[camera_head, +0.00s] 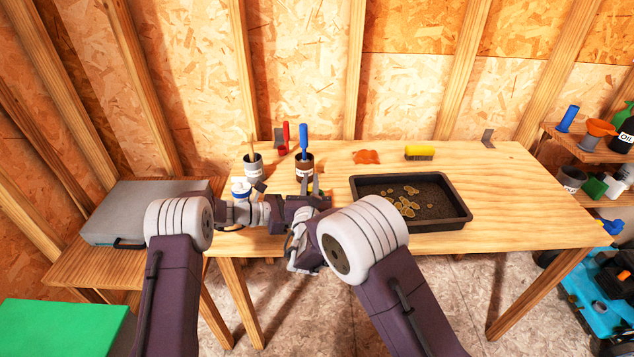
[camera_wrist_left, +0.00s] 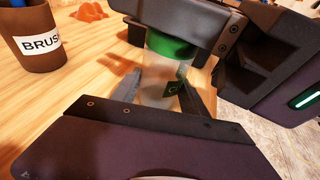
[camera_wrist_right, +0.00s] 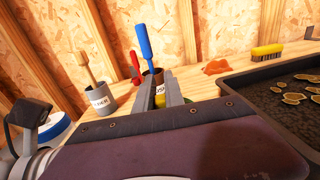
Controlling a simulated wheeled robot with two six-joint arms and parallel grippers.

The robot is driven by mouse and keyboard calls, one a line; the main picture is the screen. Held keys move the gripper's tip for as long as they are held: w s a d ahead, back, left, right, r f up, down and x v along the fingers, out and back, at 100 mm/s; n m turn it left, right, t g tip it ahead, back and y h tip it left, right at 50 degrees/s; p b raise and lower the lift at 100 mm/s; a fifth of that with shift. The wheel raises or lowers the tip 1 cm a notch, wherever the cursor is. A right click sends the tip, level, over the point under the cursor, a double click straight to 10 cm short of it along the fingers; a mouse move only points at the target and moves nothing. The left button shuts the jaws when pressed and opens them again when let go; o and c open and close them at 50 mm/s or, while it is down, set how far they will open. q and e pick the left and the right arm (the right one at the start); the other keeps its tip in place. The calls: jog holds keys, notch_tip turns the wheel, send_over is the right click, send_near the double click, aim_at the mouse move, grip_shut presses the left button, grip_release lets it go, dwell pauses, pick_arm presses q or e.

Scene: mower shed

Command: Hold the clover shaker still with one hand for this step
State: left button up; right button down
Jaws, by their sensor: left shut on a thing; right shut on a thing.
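The clover shaker (camera_wrist_left: 160,90) has a green lid (camera_wrist_left: 172,46), a pale see-through body and a dark green clover mark, in the left wrist view. My left gripper (camera_wrist_left: 155,92) is shut on the shaker's body, a finger on each side. My right gripper (camera_wrist_right: 167,92) comes in over the shaker's top and is shut on its lid; only a small yellowish-green part shows between its fingers. In the head view the right gripper (camera_head: 311,187) and the left gripper (camera_head: 292,207) meet at the front of the workbench (camera_head: 500,170), and they mostly hide the shaker.
A brown brush cup (camera_head: 304,170) with a blue-handled tool and a grey cup (camera_head: 253,170) stand just behind. A blue-and-white tub (camera_head: 240,187) is left of them. A black tray (camera_head: 452,222) with yellowish pieces lies right. An orange patch (camera_head: 366,157) and yellow brush (camera_head: 419,152) lie behind.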

jog(key=c, duration=1.4)
grip_release()
jog(key=shift+s, duration=0.1)
jog(key=s, duration=1.1)
jog(key=shift+s+a, duration=0.2)
jog(key=shift+s, duration=0.2)
pick_arm(q)
jog(key=o, duration=1.6)
jog(key=shift+c, duration=0.2)
